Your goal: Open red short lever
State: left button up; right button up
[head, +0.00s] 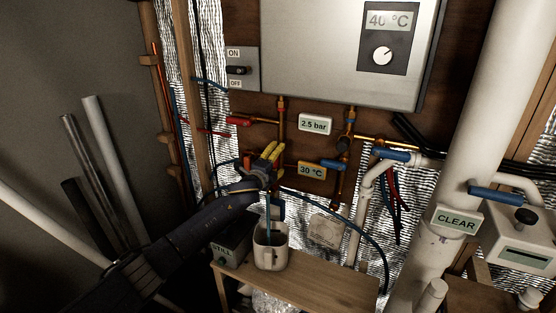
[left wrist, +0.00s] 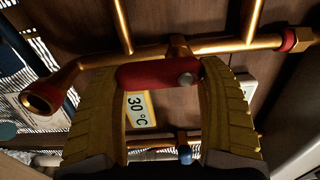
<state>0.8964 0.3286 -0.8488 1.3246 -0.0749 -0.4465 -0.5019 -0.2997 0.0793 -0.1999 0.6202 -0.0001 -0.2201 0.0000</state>
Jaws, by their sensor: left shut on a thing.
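The red short lever (left wrist: 150,76) shows between the yellow fingers of my left gripper (left wrist: 162,80) in the left wrist view. It lies across the gap, below a copper pipe, with a round metal bolt at its right end. The fingers are shut on it, one at each end. In the head view my left gripper (head: 272,155) reaches the copper pipework below the heater and largely hides this lever. Another red lever (head: 239,121) is up and to the left of the gripper. My right gripper is in neither view.
The white heater (head: 330,50) hangs above. Blue levers (head: 334,164) are to the right of the gripper. A 30 °C tag (head: 311,170) hangs close by on its right. A mug (head: 271,250) stands on a wooden bench (head: 325,285) below. A thick white pipe (head: 480,130) rises at right.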

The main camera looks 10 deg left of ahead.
pick_arm(q)
jog(key=shift+f, duration=0.15)
jog(key=o, duration=1.6)
jog(key=shift+c, duration=0.2)
jog(key=v, duration=1.2)
